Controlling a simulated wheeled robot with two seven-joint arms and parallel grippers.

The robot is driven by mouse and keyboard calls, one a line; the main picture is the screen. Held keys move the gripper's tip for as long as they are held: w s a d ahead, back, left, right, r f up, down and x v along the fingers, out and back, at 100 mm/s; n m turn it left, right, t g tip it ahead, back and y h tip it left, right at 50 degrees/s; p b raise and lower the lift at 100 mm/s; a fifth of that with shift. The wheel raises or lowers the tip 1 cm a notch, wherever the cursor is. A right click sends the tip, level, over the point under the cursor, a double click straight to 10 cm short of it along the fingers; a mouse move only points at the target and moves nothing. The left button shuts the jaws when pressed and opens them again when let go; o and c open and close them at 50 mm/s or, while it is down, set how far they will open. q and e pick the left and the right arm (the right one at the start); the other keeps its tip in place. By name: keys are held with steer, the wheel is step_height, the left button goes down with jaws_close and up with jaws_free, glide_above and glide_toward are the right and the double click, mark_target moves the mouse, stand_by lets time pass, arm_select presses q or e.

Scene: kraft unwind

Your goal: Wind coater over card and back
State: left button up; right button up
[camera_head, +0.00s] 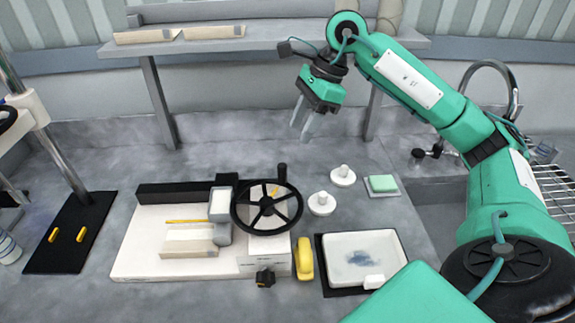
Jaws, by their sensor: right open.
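The coater stands on a white base plate (130,262) on the grey worktop. It has a black spoked handwheel (266,205) with an upright knob at its far rim. A pale block-shaped carriage (221,206) sits just left of the wheel. A kraft-coloured card (188,246) lies flat on the plate, left of and in front of the carriage. My right gripper (300,131) hangs above the worktop behind the wheel, fingers pointing down. It is open and empty, clear of the wheel. My left gripper does not show.
A white tray (338,249) stands right of the coater, with a yellow object (304,259) between them. Two white knobbed discs (322,204) and a green-topped block (382,184) lie behind the tray. A black mat (68,255) with a metal post is at left. A raised shelf (270,47) spans the back.

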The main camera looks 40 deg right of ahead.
steer(key=p, duration=0.1)
glide_above(284, 165)
steer(key=d, duration=0.2)
steer(key=f, duration=0.5)
steer(key=shift+s, duration=0.35)
steer(key=p+x, duration=0.1)
steer(key=x, duration=0.4)
steer(key=shift+f, duration=0.25)
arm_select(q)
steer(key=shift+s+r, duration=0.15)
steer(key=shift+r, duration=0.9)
arm_select(e)
steer(key=shift+w+a+f, duration=0.1)
steer(key=shift+a+f, duration=0.15)
steer(key=shift+f, duration=0.4)
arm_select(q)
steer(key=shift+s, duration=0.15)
arm_select(e)
jaws_close()
